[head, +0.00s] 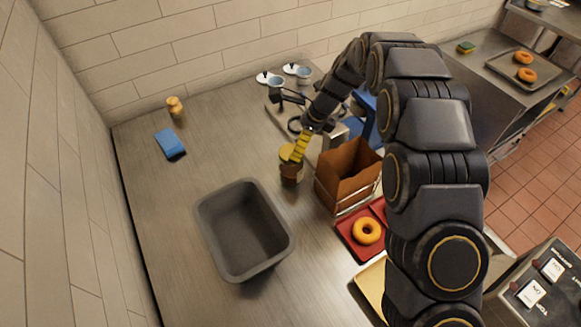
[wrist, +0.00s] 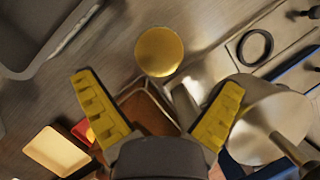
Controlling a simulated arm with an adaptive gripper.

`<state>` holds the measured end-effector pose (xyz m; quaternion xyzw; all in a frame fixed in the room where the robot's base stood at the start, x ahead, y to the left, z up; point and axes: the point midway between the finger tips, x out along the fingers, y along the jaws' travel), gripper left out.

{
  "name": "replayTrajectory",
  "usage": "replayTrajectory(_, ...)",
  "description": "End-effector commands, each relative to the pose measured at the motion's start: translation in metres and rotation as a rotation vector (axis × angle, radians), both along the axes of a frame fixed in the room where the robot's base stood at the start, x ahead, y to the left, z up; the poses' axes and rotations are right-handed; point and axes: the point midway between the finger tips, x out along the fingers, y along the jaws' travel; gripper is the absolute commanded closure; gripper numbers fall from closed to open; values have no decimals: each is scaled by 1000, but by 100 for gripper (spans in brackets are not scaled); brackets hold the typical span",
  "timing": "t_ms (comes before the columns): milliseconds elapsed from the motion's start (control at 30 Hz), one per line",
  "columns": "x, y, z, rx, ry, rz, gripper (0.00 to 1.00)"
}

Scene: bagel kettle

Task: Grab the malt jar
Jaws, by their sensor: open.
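A jar with a round yellow lid and brown body, which looks like the malt jar (head: 287,171), stands on the steel counter left of the brown box. In the wrist view its lid (wrist: 159,51) shows from above, just beyond and between my fingertips. My gripper (wrist: 158,86) is open, its two yellow fingers spread wide with nothing between them. In the head view my gripper (head: 299,150) is at the jar's upper right and partly covers it. I cannot tell whether a finger touches the jar.
A brown open box (head: 345,173) stands close right of the jar. A grey basin (head: 207,228) is at front left, and a red tray (head: 349,246) with a bagel (head: 366,230) at front right. A blue sponge (head: 169,143) lies left. Cups (head: 303,75) stand behind.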

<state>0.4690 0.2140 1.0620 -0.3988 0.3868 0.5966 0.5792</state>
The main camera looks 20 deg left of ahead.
Motion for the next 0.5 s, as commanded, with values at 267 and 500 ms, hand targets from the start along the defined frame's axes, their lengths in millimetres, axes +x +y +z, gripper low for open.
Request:
replayTrajectory(267, -2, 11, -28, 0, 5, 3, 4)
replayTrajectory(500, -2, 19, -51, -1, 1, 2, 4)
